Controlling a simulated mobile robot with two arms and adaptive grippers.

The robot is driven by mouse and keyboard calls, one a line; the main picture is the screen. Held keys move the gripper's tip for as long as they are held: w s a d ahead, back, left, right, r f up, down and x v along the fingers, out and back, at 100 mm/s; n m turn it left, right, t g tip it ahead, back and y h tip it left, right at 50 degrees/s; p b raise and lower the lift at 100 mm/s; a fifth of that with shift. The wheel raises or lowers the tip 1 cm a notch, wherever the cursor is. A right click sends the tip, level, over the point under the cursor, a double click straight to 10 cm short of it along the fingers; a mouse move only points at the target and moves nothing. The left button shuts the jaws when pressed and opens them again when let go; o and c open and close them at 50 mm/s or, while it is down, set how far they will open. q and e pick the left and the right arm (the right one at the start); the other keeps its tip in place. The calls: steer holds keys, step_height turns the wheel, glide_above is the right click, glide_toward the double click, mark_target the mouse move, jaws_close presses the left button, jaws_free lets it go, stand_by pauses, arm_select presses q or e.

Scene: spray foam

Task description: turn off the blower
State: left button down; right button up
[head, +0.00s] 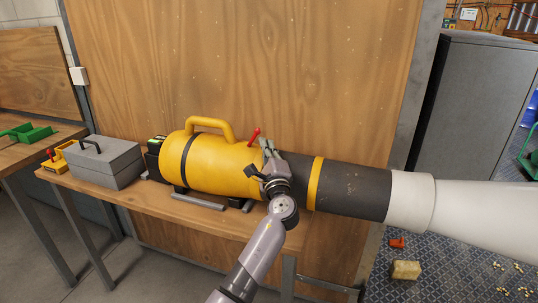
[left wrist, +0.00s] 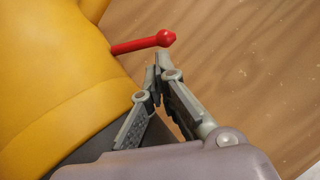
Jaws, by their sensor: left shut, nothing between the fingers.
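The blower (head: 222,162) is a yellow barrel-shaped machine with a yellow top handle, lying on a wooden bench. A red lever (head: 254,137) with a round knob sticks up from its right end. In the left wrist view the yellow body (left wrist: 50,70) fills the left side, and the red lever (left wrist: 145,43) points right from it. My left gripper (head: 267,148) is at the blower's right end, just beside the lever. In the left wrist view its fingertips (left wrist: 154,68) are closed together, empty, just below the lever's knob; contact is unclear. My right gripper does not show.
A black hose section with a yellow band (head: 316,183) and a white duct (head: 410,200) run right from the blower. A grey toolbox (head: 105,163) stands left on the bench (head: 150,205). A wooden panel (head: 330,80) rises behind. A sponge-like block (head: 406,270) lies on the floor.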

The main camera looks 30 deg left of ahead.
mark_target(259, 132)
arm_select(q)
steer(key=shift+w+a+r, duration=0.1)
steer(key=shift+w+a, duration=0.2)
steer(key=shift+a, duration=0.05)
steer(key=shift+r, duration=0.1)
steer(key=shift+r+n+p, duration=0.15)
steer(key=shift+n+p, duration=0.2)
steer(key=shift+n, duration=0.05)
steer(key=shift+r+n+g, duration=0.15)
steer(key=shift+n+g, duration=0.15)
steer(key=shift+s+a+r+n+g+h+p, duration=0.1)
steer(key=shift+a+r+n+g+h+p, duration=0.25)
steer(key=shift+r+n+g+p, duration=0.6)
steer(key=n+p, duration=0.2)
steer(key=p, duration=0.1)
steer(key=shift+s+a+r+h, duration=0.1)
steer(key=shift+a+r+h, duration=0.05)
steer(key=shift+a+h, duration=0.2)
steer(key=shift+f, duration=0.25)
